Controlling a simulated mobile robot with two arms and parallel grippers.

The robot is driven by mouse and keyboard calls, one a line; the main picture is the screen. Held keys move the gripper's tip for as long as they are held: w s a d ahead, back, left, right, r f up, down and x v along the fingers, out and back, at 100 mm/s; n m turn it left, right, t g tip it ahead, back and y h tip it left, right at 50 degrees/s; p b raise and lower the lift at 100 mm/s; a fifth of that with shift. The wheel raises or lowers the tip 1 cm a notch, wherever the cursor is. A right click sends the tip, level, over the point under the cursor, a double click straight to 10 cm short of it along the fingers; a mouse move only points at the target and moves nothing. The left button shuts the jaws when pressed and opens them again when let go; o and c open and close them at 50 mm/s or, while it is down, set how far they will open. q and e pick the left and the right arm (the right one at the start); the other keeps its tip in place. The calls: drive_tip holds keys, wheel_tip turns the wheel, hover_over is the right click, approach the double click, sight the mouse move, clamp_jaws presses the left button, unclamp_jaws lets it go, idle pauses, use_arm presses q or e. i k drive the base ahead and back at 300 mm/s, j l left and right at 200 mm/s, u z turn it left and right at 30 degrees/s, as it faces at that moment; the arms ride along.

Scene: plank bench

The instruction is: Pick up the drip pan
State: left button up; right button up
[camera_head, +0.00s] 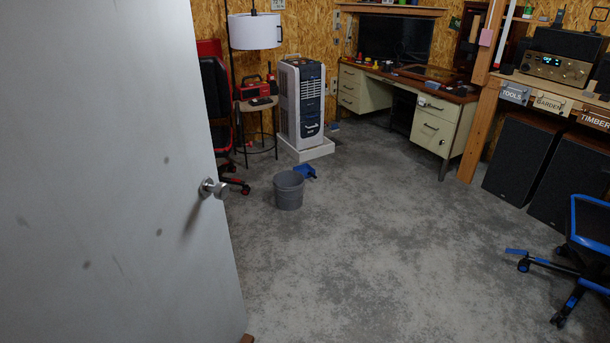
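I cannot tell for certain which thing is the drip pan. A low white tray-like base (318,150) lies on the floor under a tall white and dark air cooler (289,105) by the back wall. A small blue pan-like object (305,172) lies on the floor in front of it, partly hidden behind a grey bucket (289,192). Neither of my grippers is in view.
A white door (110,180) with a round knob (214,188) stands open at the left. A stool (258,105) and a desk (436,125) stand at the back. Speakers (522,155) and a blue-trimmed chair (588,235) are at the right. The middle floor (380,240) is clear.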

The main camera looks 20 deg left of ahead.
sight(308, 170)
drive_tip(key=i+z, duration=0.15)
drive_tip(key=i, duration=0.85)
drive_tip(key=i+u, duration=0.1)
drive_tip(key=i, duration=0.8)
drive_tip(key=i+u, duration=0.1)
drive_tip(key=i, duration=0.8)
drive_tip(key=i+l, duration=0.2)
drive_tip(key=i, duration=0.65)
drive_tip(key=i+u, duration=0.25)
drive_tip(key=i, duration=0.2)
drive_tip(key=i+l+u, duration=0.2)
drive_tip(key=i, duration=0.25)
drive_tip(key=i+u, duration=0.25)
drive_tip(key=i, duration=0.2)
drive_tip(key=i+l+u, duration=0.2)
drive_tip(key=i+l, duration=0.1)
drive_tip(key=i, duration=0.1)
